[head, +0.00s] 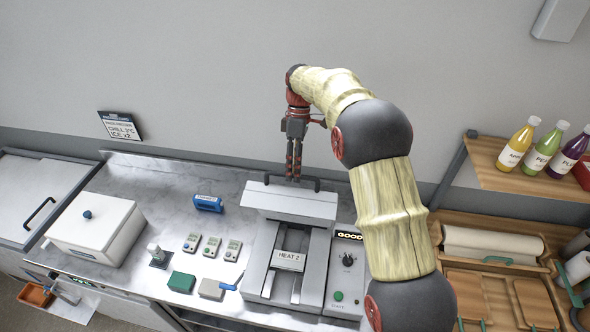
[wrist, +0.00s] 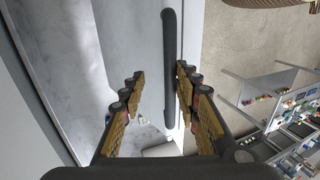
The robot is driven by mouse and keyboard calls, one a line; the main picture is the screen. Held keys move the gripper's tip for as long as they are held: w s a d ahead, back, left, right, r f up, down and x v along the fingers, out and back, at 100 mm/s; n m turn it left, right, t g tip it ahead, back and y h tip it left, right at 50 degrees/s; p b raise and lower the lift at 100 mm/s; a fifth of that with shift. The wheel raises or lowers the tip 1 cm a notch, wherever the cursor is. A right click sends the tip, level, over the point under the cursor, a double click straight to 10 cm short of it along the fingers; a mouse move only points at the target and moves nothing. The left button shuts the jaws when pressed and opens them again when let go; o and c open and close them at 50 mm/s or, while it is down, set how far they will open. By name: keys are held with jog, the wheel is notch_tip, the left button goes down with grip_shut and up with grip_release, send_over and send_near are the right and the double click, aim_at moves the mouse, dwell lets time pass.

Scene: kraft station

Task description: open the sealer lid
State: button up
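The sealer (head: 262,270) is a light grey machine on the marble counter, with a tray labelled HEAT 2 (head: 290,260) at its front. Its lid (head: 290,204) is a pale block across the rear part, with a black bar handle (head: 311,180) along its back edge. I cannot tell how far the lid is raised. My gripper (head: 294,176) points down at the handle. In the wrist view my gripper (wrist: 158,82) is open, and the dark handle (wrist: 169,60) runs between the two fingers, closer to the right one. Whether a finger touches it is unclear.
A control panel (head: 345,275) with a dial and a GOOD display adjoins the sealer's right side. A white lidded box (head: 95,232), small meters (head: 212,246), a blue device (head: 208,203) and green and grey blocks stand left. A bottle shelf (head: 500,170) is at right.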

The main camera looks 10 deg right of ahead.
jog(key=v, duration=1.1)
jog(key=shift+w+r, duration=0.15)
jog(key=shift+r, duration=0.25)
jog(key=s+d+f+m+t+b, duration=0.2)
jog(key=s+f+m+t+b, duration=0.15)
jog(key=s+b, duration=0.6)
jog(key=s+d+f+m+t+b, duration=0.2)
jog(key=s+f+m+b, duration=0.15)
jog(key=s+b, duration=0.6)
jog(key=s+d+f+m+t+b, duration=0.1)
jog(key=s+f+b, duration=0.4)
jog(key=s+f, duration=0.5)
jog(key=s+d+f+m+t+h+b, duration=0.1)
jog(key=s+f+m+t+b, duration=0.2)
jog(key=s+f, duration=0.7)
jog(key=m+b, duration=0.2)
jog(key=m, duration=0.1)
jog(key=shift+d+f+b, duration=0.35)
jog(key=shift+b, duration=0.05)
